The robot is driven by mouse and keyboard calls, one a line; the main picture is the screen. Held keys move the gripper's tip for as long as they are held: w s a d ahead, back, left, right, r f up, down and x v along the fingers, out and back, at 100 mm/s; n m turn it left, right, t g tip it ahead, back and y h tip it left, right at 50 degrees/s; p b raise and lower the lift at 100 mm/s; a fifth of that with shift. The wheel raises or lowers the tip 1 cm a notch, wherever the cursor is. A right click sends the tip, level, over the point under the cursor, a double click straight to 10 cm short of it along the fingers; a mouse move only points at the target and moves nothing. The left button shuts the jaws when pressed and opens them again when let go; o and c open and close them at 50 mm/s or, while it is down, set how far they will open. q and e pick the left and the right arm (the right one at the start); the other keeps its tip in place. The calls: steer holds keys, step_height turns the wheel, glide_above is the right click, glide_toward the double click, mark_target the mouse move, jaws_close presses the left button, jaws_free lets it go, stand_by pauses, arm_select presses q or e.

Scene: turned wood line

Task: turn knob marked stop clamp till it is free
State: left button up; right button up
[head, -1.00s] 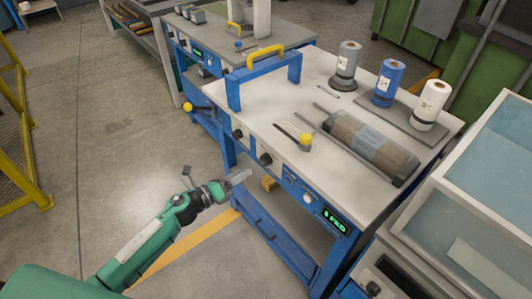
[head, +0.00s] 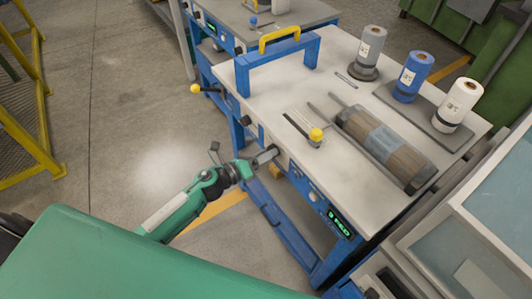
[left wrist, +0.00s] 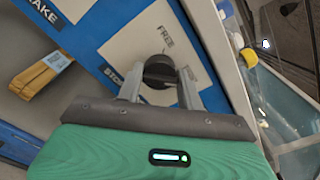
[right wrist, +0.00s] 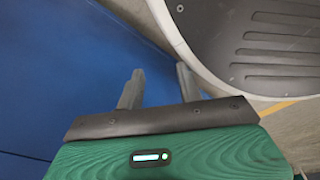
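The stop clamp knob (left wrist: 158,72) is a dark round knob on a pale plate on the blue panel. The plate (left wrist: 120,50) carries the word FREE above the knob; a blue label (left wrist: 135,78) beside it is partly hidden and seems to start with STO. My left gripper (left wrist: 161,78) is open, its fingers on either side of the knob; contact cannot be told. In the head view the left gripper (head: 270,153) is at the bench front and covers the knob. I cannot read where the knob points. My right gripper (right wrist: 160,80) is open and empty.
The bench top (head: 270,90) bears a wrapped wooden roll (head: 385,145), a yellow-knobbed lever (head: 316,134) and spools at the back. Another black knob (head: 246,120) sits left on the bench front. A blue surface (right wrist: 60,70) is beside the right gripper.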

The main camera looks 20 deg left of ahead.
arm_select(q)
steer(key=shift+c, duration=1.1)
steer(key=shift+n, duration=0.3)
arm_select(e)
steer(key=shift+r, duration=0.1)
arm_select(q)
steer(key=n+p, duration=0.7)
steer(key=n, duration=1)
steer(key=shift+f+n+p, duration=0.1)
steer(key=shift+n+p, duration=0.2)
steer(key=shift+p, duration=0.05)
arm_select(e)
steer(key=s+d, duration=0.2)
steer(key=s, duration=0.9)
steer(key=shift+r+g, duration=0.3)
steer(key=shift+g, duration=0.1)
steer(key=shift+d, duration=0.1)
